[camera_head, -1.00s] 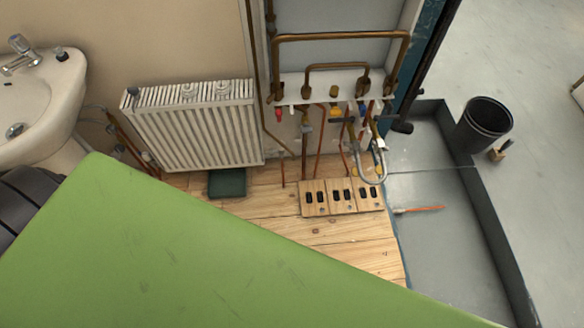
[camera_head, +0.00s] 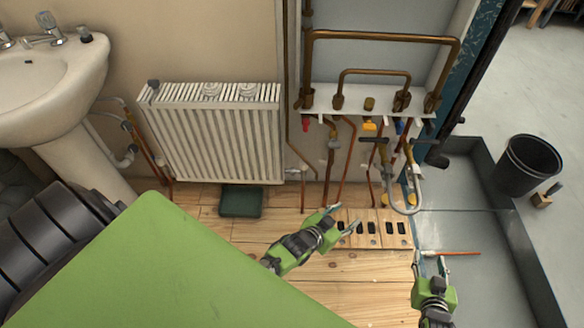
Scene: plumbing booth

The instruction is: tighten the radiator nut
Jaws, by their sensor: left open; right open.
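The white ribbed radiator (camera_head: 215,140) stands against the wall left of centre. A pipe fitting (camera_head: 291,172) shows by its lower right edge, but the nut is too small to make out. My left gripper (camera_head: 344,216) is open and empty, right of and in front of the radiator, over the wooden block with dark slots (camera_head: 372,228). My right gripper (camera_head: 432,262) is open and empty over the grey floor tray. A thin orange-handled tool (camera_head: 462,253) lies just beyond its fingers, seemingly apart from them.
Copper pipes and a white manifold board (camera_head: 322,97) fill the wall right of the radiator, with a grey hose loop (camera_head: 407,211) below. A dark green box (camera_head: 241,200) sits before the radiator. A black bucket (camera_head: 528,165) stands at right, a sink (camera_head: 60,85) at left.

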